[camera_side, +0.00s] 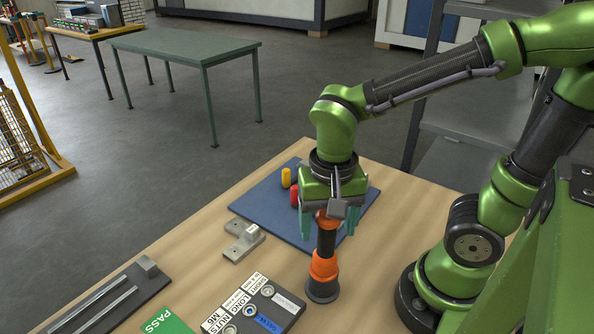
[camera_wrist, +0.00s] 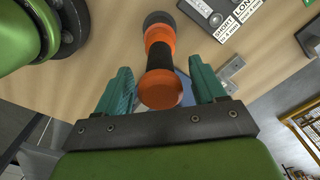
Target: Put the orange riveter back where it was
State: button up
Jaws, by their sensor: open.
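The orange riveter (camera_side: 323,265), with black bands and a dark round base, stands upright on the wooden table (camera_side: 190,270), in front of the blue mat. In the wrist view the riveter (camera_wrist: 160,60) runs away from the camera, its orange top end close. My gripper (camera_side: 330,228) points down over its top. The gripper's teal fingers (camera_wrist: 160,72) are open, one on each side of the riveter's upper part, with gaps visible in the wrist view. No marked place for the riveter can be made out.
The blue mat (camera_side: 258,200) carries a yellow cylinder (camera_side: 286,178) and a red cylinder (camera_side: 294,196). A grey angled block (camera_side: 243,241) lies left of the riveter. A labelled tray (camera_side: 255,305) sits close at its front left. A green PASS card (camera_side: 166,322) and a dark railed plate (camera_side: 110,300) lie further left.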

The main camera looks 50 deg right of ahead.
jog(key=shift+r, duration=0.1)
notch_tip(320, 180, up, 12)
jog(key=w+d+f+n+t+y, duration=0.2)
jog(key=d+f+n+t, duration=0.1)
jog(key=d+n+t, duration=0.2)
jog(key=shift+w+d+f+t, duration=0.35)
jog(key=shift+d+t, duration=0.3)
jog(key=shift+t, duration=0.35)
dwell(0.9)
